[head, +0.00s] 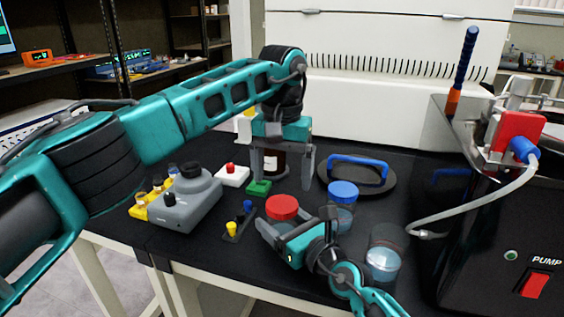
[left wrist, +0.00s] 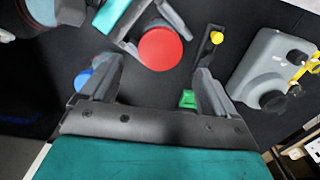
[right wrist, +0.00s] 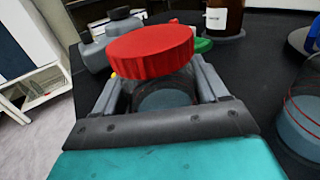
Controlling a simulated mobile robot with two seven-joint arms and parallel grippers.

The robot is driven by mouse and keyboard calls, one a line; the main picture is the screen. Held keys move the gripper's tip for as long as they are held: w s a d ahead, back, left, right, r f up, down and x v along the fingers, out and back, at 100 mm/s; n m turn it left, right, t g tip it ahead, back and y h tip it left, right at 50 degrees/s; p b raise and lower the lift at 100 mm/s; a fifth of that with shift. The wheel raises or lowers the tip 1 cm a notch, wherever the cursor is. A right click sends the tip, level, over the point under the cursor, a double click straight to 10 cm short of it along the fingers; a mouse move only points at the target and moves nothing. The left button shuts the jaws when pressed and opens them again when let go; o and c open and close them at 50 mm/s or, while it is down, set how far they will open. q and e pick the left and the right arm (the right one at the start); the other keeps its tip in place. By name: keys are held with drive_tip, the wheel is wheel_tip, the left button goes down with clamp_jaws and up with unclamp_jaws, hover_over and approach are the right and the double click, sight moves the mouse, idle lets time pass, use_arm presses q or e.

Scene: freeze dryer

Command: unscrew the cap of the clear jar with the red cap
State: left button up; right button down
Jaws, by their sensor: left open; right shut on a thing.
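The clear jar (right wrist: 165,97) with the red cap (right wrist: 150,50) stands on the black bench. In the head view the red cap (head: 283,207) sits on top of the jar. My right gripper (right wrist: 160,88) is shut on the jar's body below the cap. My left gripper (head: 282,168) is open and empty, pointing down above the bench behind the jar. In the left wrist view the red cap (left wrist: 160,48) lies beyond the open left fingers (left wrist: 150,82), apart from them. The fingers partly hide a brown bottle in the head view.
A blue-capped jar (head: 342,193) stands close right of the red-capped one. Another clear jar (head: 383,255) is further right, by the pump unit (head: 500,225). A brown bottle (head: 272,163), green block (head: 259,188), grey device (head: 186,203) and blue-handled disc (head: 357,175) stand around.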

sight(282, 204)
use_arm(q)
wheel_tip(282, 204, down, 6)
idle(0.4)
